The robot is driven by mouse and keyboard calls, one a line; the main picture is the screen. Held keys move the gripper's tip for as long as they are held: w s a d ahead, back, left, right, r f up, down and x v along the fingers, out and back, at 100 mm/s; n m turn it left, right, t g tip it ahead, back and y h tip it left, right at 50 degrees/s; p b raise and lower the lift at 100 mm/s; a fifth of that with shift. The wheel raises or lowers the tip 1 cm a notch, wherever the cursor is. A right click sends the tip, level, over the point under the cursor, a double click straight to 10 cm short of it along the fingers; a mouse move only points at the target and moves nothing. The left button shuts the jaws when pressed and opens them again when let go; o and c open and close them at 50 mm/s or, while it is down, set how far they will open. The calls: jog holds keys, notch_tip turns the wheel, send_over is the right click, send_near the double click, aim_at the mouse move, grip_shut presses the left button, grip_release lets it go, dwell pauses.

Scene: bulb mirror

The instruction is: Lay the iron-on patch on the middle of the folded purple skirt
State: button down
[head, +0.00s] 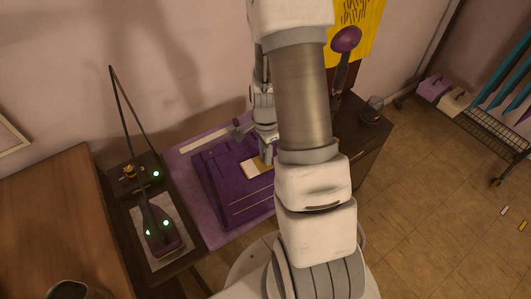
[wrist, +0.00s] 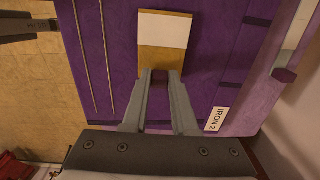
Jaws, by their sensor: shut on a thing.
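The iron-on patch (wrist: 164,38), a flat rectangle with a white band and a tan-yellow band, is held at its near edge by my gripper (wrist: 161,76). My gripper is shut on it. The folded purple skirt (wrist: 207,62) lies under the patch, with pale lines along it. In the head view the patch (head: 256,168) is over the skirt (head: 213,179), toward its right part, partly behind my arm. My fingertips (head: 267,158) are low over the skirt. I cannot tell whether the patch touches the cloth. My arm hides the skirt's right side.
A lavender mat (head: 182,170) lies under the skirt. An iron (head: 160,238) stands on a pale pad at the left, with green lights near it. A wooden table (head: 55,220) is at far left. A tag reading "IRON 2" (wrist: 216,119) shows in the wrist view.

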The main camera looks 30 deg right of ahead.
jog(key=shift+f+b, duration=0.3)
dwell(0.6)
jog(key=c, duration=0.6)
grip_release()
notch_tip(320, 180, up, 18)
jog(key=shift+f+p, duration=0.25)
jog(key=shift+p, duration=0.45)
